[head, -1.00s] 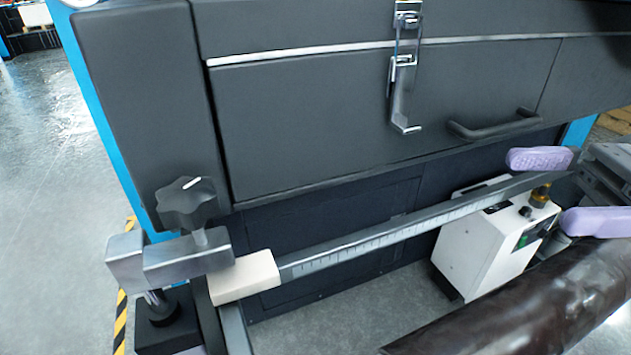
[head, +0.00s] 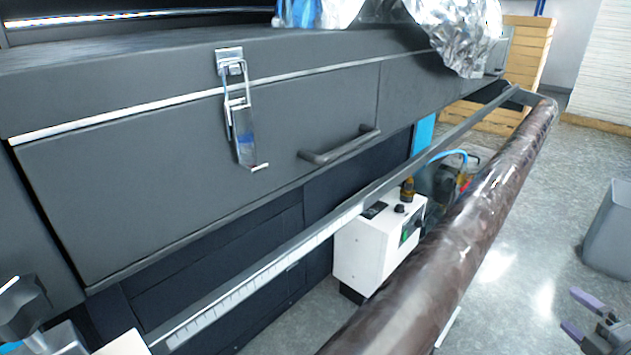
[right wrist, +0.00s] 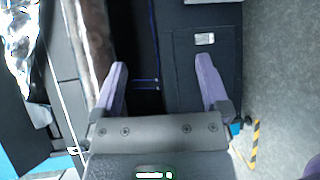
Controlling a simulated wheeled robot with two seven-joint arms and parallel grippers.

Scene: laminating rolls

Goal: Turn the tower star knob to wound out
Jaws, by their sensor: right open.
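The dark star knob (head: 22,308) with a white mark sits at the lower left edge of the head view, partly cut off. It stands above a grey metal block (head: 62,340) at the near end of the scaled rail (head: 255,282). My right gripper (head: 569,308) is at the lower right of the head view, open and empty. It is far from the knob, on the other side of the brown roll. Its two purple fingers also show spread apart in the right wrist view (right wrist: 162,70). My left gripper is not in view.
The long brown roll (head: 420,275) runs diagonally between my right gripper and the machine. A white control box (head: 375,245) stands under the rail. A grey bin (head: 608,235) stands at the right. Open floor (head: 510,270) lies between roll and bin.

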